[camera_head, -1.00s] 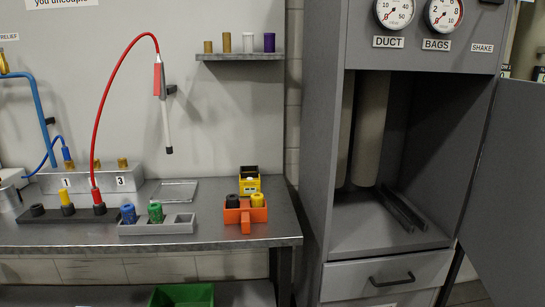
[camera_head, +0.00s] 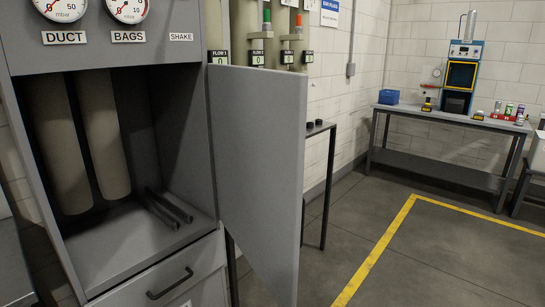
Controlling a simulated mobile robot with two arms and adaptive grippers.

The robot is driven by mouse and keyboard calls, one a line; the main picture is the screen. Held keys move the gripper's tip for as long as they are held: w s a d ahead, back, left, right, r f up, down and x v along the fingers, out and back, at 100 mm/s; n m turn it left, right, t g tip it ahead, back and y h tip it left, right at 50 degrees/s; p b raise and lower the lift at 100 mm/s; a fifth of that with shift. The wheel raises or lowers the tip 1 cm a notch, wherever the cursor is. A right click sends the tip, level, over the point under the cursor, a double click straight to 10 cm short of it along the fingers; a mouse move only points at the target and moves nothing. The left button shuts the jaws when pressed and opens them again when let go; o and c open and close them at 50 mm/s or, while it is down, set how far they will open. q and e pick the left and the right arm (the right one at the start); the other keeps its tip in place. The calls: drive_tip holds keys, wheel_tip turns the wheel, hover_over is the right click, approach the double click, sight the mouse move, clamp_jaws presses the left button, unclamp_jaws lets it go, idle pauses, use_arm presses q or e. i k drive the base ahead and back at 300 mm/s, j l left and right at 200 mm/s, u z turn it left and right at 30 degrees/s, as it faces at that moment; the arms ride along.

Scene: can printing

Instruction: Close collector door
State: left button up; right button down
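The collector cabinet (camera_head: 132,296) stands at the left of the head view, with DUCT and BAGS gauges on top. Its door (camera_head: 258,180) is a flat grey panel, hinged at the cabinet's right side and swung wide open. Inside the open compartment hang two long beige bags (camera_head: 103,135). Two dark rails (camera_head: 166,207) lie on the compartment floor. No handle shows on the face of the door that I see. Neither of my grippers is in view.
A drawer with a black handle (camera_head: 170,283) is shut below the compartment. A small dark side table (camera_head: 320,131) stands behind the door. A workbench (camera_head: 450,119) with a blue-framed machine (camera_head: 461,75) stands at the far wall. The floor (camera_head: 345,235) right of the door is clear, with yellow line markings.

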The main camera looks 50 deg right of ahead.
sight(258, 116)
drive_tip(key=l, duration=1.45)
drive_tip(key=k+l+u, duration=0.15)
drive_tip(key=l, duration=1.25)
drive_tip(key=i+l, duration=0.05)
